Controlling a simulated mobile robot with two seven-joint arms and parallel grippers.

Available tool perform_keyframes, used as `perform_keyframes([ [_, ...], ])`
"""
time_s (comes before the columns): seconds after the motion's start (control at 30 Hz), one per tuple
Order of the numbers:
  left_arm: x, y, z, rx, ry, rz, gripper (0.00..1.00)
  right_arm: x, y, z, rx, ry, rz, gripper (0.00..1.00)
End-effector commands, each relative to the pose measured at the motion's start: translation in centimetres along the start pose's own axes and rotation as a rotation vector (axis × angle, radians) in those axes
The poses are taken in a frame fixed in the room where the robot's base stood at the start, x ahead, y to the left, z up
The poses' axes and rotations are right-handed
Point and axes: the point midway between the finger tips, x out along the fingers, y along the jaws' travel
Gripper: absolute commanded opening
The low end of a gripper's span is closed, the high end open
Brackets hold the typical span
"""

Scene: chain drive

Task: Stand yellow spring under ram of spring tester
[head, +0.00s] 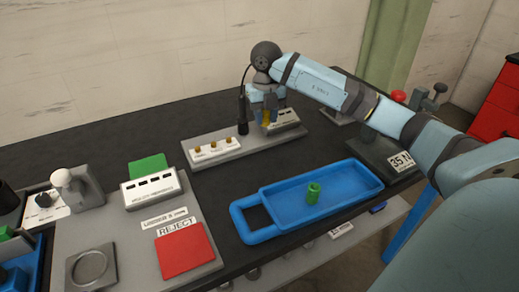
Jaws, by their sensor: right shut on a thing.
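My right gripper (267,107) is at the back middle of the table, pointing down and shut on the yellow spring (267,119). Only a narrow part of the spring shows below and between the fingers. It is above or at the grey base plate (230,149); I cannot tell whether it touches. A dark device with a "35 N" label (402,161) stands at the right, partly behind my right arm, and looks like the spring tester. Its ram cannot be made out. My left gripper is not in view.
A red reject pad (185,252) and a labelled box (150,191) are at the left.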

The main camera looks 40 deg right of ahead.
Motion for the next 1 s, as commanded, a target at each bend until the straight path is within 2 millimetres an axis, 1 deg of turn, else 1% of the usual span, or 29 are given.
perform_keyframes([
  [0.03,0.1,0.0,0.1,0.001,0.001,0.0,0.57,1.6,0.0,-0.1,-0.001,0.005,-0.001,0.05],
  [0.1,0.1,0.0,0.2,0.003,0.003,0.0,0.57,3.4,0.0,-0.1,-0.001,0.003,-0.001,0.05],
  [0.23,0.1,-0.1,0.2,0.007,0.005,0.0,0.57,5.8,0.1,-0.1,-0.001,0.002,0.0,0.05],
  [0.3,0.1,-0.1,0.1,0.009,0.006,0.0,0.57,6.5,0.1,0.0,-0.002,0.001,0.001,0.05],
  [0.47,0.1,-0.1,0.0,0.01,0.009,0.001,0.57,7.4,0.1,0.0,-0.002,0.001,0.001,0.05],
  [0.57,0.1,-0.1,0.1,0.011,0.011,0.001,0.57,8.7,0.0,-0.1,-0.003,0.002,0.0,0.05],
  [0.7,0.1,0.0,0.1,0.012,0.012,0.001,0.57,10.8,0.1,-0.1,-0.002,0.002,0.0,0.05],
  [0.73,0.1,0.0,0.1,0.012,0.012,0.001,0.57,11.1,0.1,0.0,-0.002,0.001,0.0,0.05],
  [1.0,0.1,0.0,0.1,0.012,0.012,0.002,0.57,11.2,0.1,0.0,-0.002,-0.001,0.001,0.05],
])
